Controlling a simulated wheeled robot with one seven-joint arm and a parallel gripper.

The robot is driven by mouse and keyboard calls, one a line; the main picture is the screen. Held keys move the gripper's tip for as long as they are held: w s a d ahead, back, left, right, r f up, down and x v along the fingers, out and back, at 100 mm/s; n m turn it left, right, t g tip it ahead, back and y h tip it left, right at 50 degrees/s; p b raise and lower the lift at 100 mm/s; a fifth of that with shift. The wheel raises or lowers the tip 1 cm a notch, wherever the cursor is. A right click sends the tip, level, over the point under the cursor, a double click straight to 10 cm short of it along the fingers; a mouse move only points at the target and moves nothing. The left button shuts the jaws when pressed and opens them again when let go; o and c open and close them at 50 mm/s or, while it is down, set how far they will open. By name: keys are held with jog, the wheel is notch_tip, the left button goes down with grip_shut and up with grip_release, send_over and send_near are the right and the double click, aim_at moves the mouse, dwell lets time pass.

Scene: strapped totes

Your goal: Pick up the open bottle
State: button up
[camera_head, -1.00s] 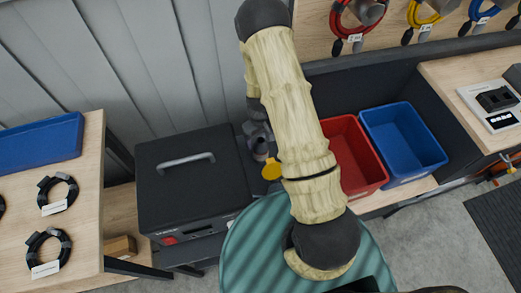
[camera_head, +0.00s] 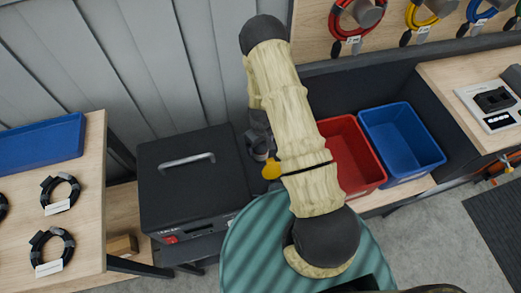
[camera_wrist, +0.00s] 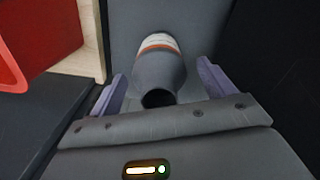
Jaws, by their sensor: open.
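The open bottle (camera_wrist: 160,68) is grey with an orange band and a pale part beyond it. In the wrist view its dark, uncapped mouth faces the camera. My gripper (camera_wrist: 161,80) is open, with one purple finger on each side of the bottle and a visible gap on both sides. In the head view my gripper (camera_head: 259,147) is beside the black box, partly hidden by my arm. The bottle cannot be made out clearly there.
A yellow round item (camera_head: 271,169) sits close by my gripper. A black box with a handle (camera_head: 178,190) stands to the left. A red bin (camera_head: 372,160) and a blue bin (camera_head: 428,155) stand to the right. A teal round surface (camera_head: 245,245) lies in front.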

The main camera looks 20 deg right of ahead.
jog(key=shift+c, duration=0.2)
jog(key=c, duration=1.5)
jog(key=shift+r, duration=0.25)
jog(key=shift+r+b, duration=0.65)
jog(key=shift+r, duration=4.05)
jog(key=shift+r, duration=0.1)
